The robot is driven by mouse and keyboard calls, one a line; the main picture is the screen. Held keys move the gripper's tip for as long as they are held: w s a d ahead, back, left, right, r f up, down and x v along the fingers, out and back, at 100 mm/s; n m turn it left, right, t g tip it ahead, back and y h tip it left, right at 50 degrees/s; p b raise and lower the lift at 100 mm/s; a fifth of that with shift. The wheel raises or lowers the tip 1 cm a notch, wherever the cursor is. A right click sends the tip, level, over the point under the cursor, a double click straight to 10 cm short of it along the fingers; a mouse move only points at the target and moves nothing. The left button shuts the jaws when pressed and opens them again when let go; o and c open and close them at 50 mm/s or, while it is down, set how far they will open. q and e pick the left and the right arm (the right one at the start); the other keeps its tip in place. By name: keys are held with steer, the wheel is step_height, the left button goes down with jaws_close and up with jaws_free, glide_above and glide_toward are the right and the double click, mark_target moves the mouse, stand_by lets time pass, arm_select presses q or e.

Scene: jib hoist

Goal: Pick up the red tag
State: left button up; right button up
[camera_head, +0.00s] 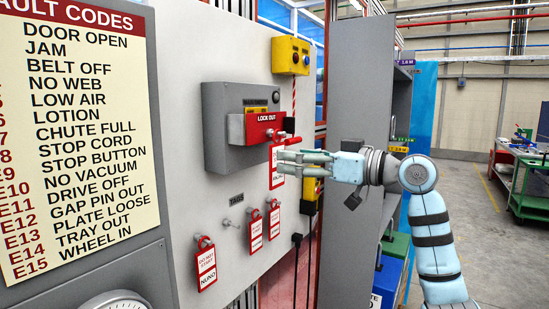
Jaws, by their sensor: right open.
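A red and white tag (275,176) hangs at the red lock-out piece (264,125) on the grey switch box (222,128). More red and white tags hang lower on the panel under the word TAGS: one at the left (206,264), one in the middle (256,232) and one at the right (274,221). My right gripper (283,162) is open, its fingers pointing left, and it overlaps the upper tag in the picture. I cannot tell whether it touches that tag. The fingers hide part of it. My left gripper is out of view.
A bare peg (231,223) sticks out among the lower tags. A yellow button box (290,56) is above right of the switch box. A fault-code board (75,130) fills the left. A grey cabinet (358,85) stands behind my right wrist. Open floor lies far right.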

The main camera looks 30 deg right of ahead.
steer(key=p+x, duration=0.1)
steer(key=x, duration=0.3)
steer(key=shift+w, duration=0.2)
steer(key=shift+s, duration=0.1)
steer(key=c, duration=1)
steer(key=shift+c, duration=0.2)
steer(key=b+v, duration=0.5)
steer(key=v, duration=1.3)
steer(key=shift+r+b, duration=0.3)
steer(key=shift+b, duration=0.05)
